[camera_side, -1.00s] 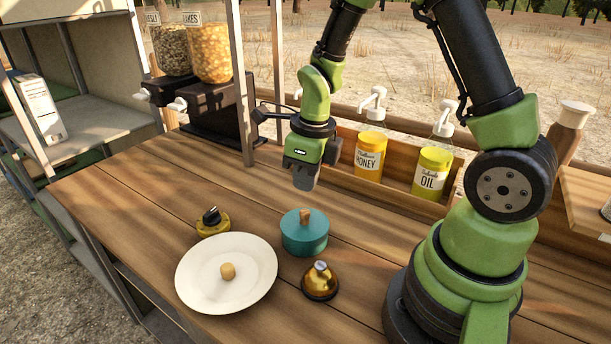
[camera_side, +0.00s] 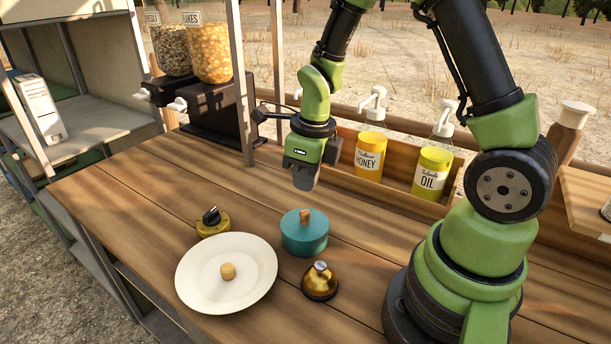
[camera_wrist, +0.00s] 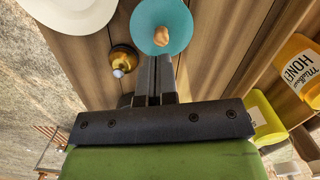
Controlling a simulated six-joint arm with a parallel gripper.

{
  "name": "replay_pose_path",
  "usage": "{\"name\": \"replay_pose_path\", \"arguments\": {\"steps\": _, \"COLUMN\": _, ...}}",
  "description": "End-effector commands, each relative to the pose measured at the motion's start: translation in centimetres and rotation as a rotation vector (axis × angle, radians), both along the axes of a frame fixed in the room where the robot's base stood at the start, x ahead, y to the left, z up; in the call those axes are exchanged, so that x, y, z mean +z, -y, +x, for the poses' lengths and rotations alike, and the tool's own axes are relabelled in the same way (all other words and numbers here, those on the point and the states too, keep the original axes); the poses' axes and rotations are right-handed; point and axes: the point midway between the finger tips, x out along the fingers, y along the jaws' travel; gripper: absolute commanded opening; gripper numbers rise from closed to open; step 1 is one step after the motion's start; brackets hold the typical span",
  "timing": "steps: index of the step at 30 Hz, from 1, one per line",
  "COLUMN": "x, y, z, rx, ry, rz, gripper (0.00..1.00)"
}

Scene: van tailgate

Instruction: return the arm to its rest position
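My gripper (camera_side: 304,180) hangs above the wooden table, pointing down, behind the teal lidded pot and apart from it. In the wrist view its two dark fingers (camera_wrist: 154,72) lie side by side with nothing seen between them, so it is shut and empty. My arm is raised and bent above the table from its base at the right.
On the table (camera_side: 130,185) stand a teal pot (camera_side: 304,238), a white plate (camera_side: 205,288) with a small tan piece (camera_side: 227,271), a brass bell (camera_side: 320,284) and a yellow-black knobbed item (camera_side: 212,222). Honey (camera_side: 369,155) and oil (camera_side: 431,172) bottles stand in a rack behind.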

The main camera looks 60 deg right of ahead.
Motion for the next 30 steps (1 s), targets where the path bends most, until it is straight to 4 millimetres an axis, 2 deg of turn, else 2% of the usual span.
{"name": "replay_pose_path", "arguments": {"steps": 5, "x": 0.3, "y": 0.0, "z": 0.0, "rx": 0.001, "ry": 0.002, "rz": -0.001, "gripper": 0.0}}
{"name": "replay_pose_path", "arguments": {"steps": 30, "x": 5.6, "y": 0.0, "z": 0.1, "rx": 0.001, "ry": 0.003, "rz": 0.0, "gripper": 0.0}}
